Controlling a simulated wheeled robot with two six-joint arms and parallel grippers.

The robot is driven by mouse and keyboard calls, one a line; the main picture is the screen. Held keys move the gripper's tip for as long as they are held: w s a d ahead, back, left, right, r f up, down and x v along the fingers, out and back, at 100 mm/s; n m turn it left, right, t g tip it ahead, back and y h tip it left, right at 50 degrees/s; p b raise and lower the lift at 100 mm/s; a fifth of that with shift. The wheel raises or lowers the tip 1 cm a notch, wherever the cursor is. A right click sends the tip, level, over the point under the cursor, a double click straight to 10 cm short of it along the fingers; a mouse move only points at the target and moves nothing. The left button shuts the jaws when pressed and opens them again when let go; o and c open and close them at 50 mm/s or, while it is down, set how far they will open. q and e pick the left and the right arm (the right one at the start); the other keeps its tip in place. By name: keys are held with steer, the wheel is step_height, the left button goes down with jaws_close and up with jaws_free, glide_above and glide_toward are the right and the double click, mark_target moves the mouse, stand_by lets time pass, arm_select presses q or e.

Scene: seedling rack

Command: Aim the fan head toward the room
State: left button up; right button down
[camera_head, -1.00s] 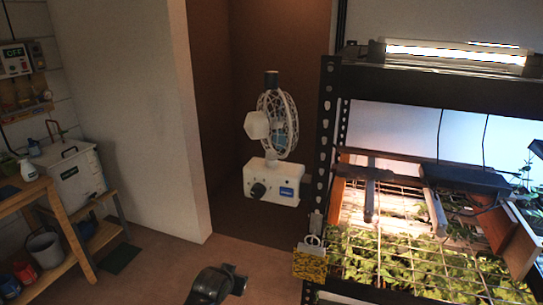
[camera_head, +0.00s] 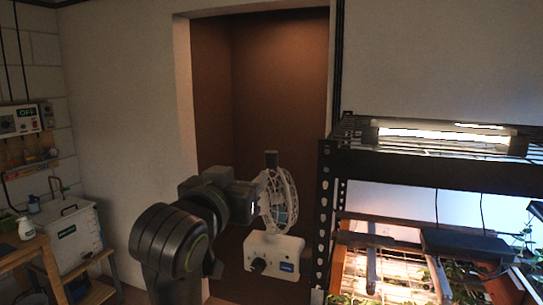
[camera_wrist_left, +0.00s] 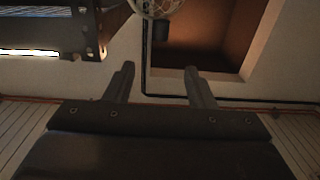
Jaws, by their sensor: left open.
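The white fan has a round caged head (camera_head: 281,200) with a dark post (camera_head: 271,158) on top, above a white box base (camera_head: 273,252) with a dark knob. The cage is seen obliquely, and its left side is hidden behind my left gripper. My left gripper (camera_head: 254,193) is at the left of the fan head in the head view. In the left wrist view my left gripper (camera_wrist_left: 160,82) has its fingers apart with nothing between them. The fan cage (camera_wrist_left: 160,7) and the dark post (camera_wrist_left: 160,31) show beyond the fingertips. My right gripper is out of view.
A black seedling rack (camera_head: 322,215) with a lit lamp (camera_head: 440,137) stands close to the fan's right. A brown recess (camera_head: 280,85) lies behind the fan. A white container (camera_head: 76,238) and a wooden bench (camera_head: 25,254) are at the left.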

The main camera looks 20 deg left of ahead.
mark_target(269, 158)
arm_select(q)
steer(key=w+p, duration=0.5)
steer(key=w, duration=1.2)
steer(key=shift+d+f+p, duration=0.1)
steer(key=shift+p, duration=0.3)
jaws_close()
